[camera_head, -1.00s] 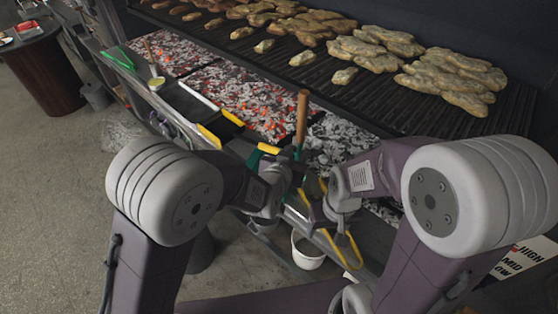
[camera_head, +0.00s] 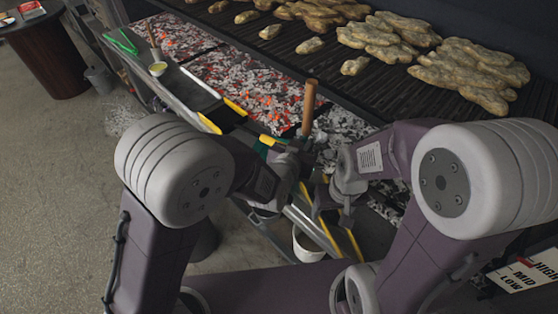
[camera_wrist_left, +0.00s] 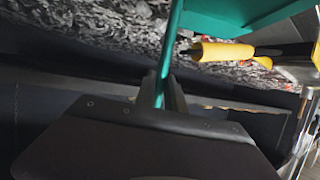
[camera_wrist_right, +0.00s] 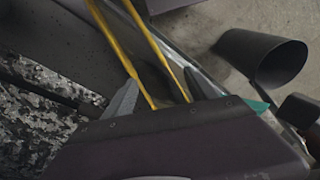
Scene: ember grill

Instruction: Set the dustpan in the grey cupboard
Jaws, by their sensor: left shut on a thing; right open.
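The teal dustpan (camera_wrist_left: 240,14) shows in the left wrist view, its broad pan at the top right and its narrow handle running down between my fingers. My left gripper (camera_wrist_left: 162,92) is shut on that handle. In the head view the dustpan is mostly hidden behind my left forearm, with a bit of teal by the shelf edge. My right gripper (camera_wrist_right: 159,90) is open, its fingers spread over two long yellow bars (camera_wrist_right: 128,62). I cannot tell whether they touch. I cannot make out the grey cupboard in any view.
The grill (camera_head: 325,62) with glowing coals and several pieces of food stands ahead. A wooden handle (camera_head: 309,104) rises near my left wrist. A yellow-handled tool (camera_wrist_left: 222,51) lies close to the dustpan. A white pot (camera_head: 306,246) hangs below the front shelf. Open floor (camera_head: 60,190) lies left.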

